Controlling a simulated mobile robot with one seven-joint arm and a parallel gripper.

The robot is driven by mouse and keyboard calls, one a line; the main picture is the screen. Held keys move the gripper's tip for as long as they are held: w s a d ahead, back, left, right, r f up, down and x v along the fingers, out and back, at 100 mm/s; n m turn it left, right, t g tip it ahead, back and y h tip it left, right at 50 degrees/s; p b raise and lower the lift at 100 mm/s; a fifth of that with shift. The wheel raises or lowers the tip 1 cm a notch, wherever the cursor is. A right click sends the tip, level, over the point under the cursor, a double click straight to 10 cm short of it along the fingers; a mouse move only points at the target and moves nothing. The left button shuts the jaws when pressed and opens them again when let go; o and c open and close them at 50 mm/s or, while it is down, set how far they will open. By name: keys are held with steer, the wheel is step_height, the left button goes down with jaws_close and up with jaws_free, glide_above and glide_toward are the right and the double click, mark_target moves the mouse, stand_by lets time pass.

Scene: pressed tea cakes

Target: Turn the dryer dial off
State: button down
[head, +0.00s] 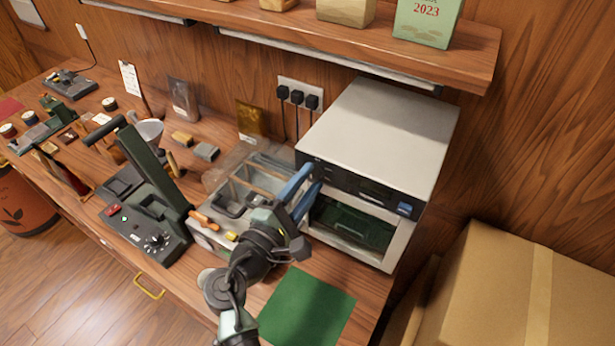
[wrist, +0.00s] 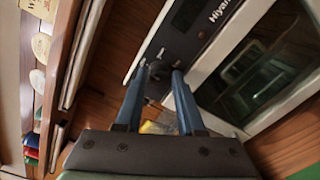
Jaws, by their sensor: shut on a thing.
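The dryer (head: 385,130) is a white box with a dark control panel and a windowed door, at the right end of the bench. In the wrist view its panel (wrist: 205,22) runs slanted across the top. The dark round dial (wrist: 157,69) sits at the panel's lower left end, between my fingertips. My gripper (head: 305,180) has blue fingers that reach the left end of the panel. In the wrist view my gripper (wrist: 158,76) is shut on the dial. The dial's pointer cannot be read, and the fingers hide it in the head view.
A dark green sealer (head: 130,240) is further left. A green mat (head: 308,308) lies in front of the dryer. A wooden shelf (head: 470,45) overhangs it. A cardboard box (head: 560,300) stands at right.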

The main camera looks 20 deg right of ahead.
steer(key=shift+n, duration=0.4)
steer(key=c, duration=0.5)
jaws_free()
steer(key=b+v, duration=0.3)
steer(key=v, duration=1)
